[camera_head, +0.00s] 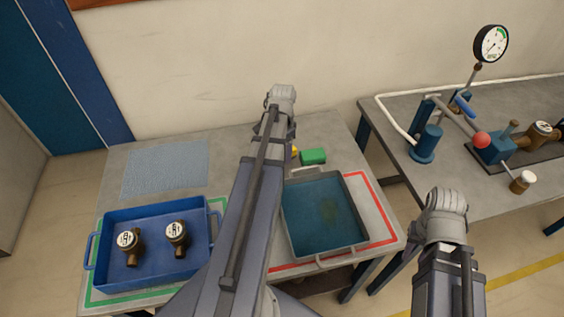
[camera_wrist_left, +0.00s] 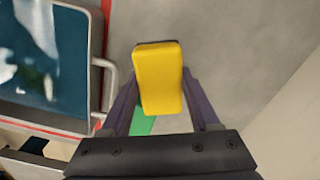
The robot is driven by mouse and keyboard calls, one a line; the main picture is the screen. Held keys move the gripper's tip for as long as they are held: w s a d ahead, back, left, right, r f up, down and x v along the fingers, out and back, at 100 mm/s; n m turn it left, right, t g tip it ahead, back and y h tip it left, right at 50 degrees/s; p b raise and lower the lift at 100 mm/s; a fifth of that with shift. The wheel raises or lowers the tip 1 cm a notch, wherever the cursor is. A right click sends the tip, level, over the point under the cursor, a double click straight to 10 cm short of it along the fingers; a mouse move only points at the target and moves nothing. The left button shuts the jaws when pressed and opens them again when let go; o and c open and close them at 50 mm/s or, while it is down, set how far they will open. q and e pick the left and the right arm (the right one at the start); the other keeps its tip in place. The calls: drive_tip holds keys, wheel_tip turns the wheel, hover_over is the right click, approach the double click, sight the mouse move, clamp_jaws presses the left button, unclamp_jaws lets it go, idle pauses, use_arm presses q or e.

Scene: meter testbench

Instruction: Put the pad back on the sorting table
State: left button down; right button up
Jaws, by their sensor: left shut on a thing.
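A yellow block-shaped pad (camera_wrist_left: 159,75) with a dark edge along its far end is between the fingers of my left gripper (camera_wrist_left: 159,95), which is shut on it. In the head view my left arm hides most of the pad and the gripper; only a small yellow patch (camera_head: 294,152) shows beside the arm. The sorting table (camera_head: 232,138) is grey, and the pad is over its back part. I cannot tell whether the pad touches the tabletop. My right arm stands at the lower right; its gripper is not in view.
A green block (camera_head: 313,157) lies close to the pad. A blue-green tray (camera_head: 347,205) sits in a red outline. A blue crate (camera_head: 150,261) with two brass meters is at the left, and a light blue mat (camera_head: 165,170) behind it. A test bench (camera_head: 450,170) stands right.

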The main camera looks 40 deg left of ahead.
use_arm(q)
drive_tip(key=shift+f+b, duration=1.8)
drive_tip(key=shift+b, duration=0.05)
drive_tip(key=shift+f, duration=0.1)
drive_tip(key=shift+f, duration=0.15)
drive_tip(key=shift+c, duration=0.6)
unclamp_jaws()
wheel_tip(320, 180, up, 13)
drive_tip(key=p, duration=1.2)
drive_tip(key=shift+f, duration=0.2)
drive_tip(key=shift+d, duration=0.1)
